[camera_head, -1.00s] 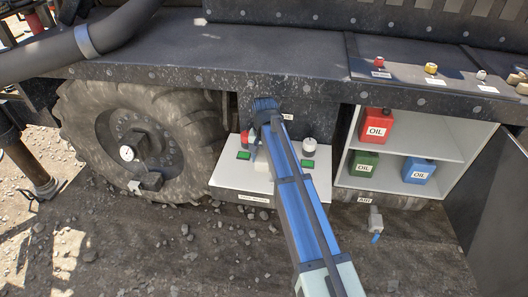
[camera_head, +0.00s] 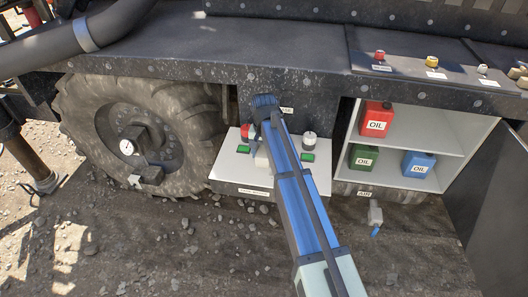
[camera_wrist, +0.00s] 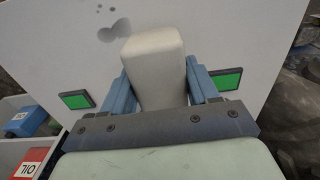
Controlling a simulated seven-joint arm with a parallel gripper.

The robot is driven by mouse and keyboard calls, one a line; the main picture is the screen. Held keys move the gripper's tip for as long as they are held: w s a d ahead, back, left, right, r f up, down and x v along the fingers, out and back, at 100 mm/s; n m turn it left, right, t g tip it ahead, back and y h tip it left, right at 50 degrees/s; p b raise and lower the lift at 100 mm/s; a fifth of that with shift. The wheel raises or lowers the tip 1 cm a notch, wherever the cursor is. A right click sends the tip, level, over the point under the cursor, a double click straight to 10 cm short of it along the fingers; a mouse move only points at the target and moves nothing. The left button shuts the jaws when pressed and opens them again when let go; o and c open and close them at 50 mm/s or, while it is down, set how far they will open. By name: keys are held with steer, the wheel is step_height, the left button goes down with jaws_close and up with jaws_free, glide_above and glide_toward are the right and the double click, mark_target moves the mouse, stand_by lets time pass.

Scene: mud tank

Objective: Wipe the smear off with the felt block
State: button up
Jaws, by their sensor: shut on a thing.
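My gripper (camera_wrist: 158,78) is shut on the off-white felt block (camera_wrist: 153,60), with one blue finger on each side in the wrist view. The smear (camera_wrist: 116,31) is a patch of several grey spots on a pale panel (camera_wrist: 210,25), just beyond the block's far end. The block covers part of the panel; I cannot tell whether it touches it. In the head view the pale panel (camera_head: 228,172) lies under my arm, the block (camera_head: 262,160) shows in part, and the smear cannot be made out.
Green squares lie left (camera_head: 243,149) and right (camera_head: 308,157) on the panel. A red part (camera_head: 249,131) and a round knob (camera_head: 309,140) stand at its back. An open shelf (camera_head: 400,181) with oil cans is to the right, a large wheel (camera_head: 100,130) to the left.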

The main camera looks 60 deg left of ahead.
mark_target(262, 159)
steer(key=shift+f, duration=0.5)
steer(key=shift+s+d, duration=0.1)
steer(key=shift+s+d+r, duration=0.1)
steer(key=shift+s+d, duration=1.2)
steer(key=shift+s+d, duration=0.1)
steer(key=shift+s, duration=0.05)
steer(key=shift+s+d, duration=1.2)
steer(key=shift+d, duration=0.05)
steer(key=shift+w+d+f, duration=0.3)
steer(key=shift+w+d, duration=0.2)
steer(key=shift+w, duration=0.15)
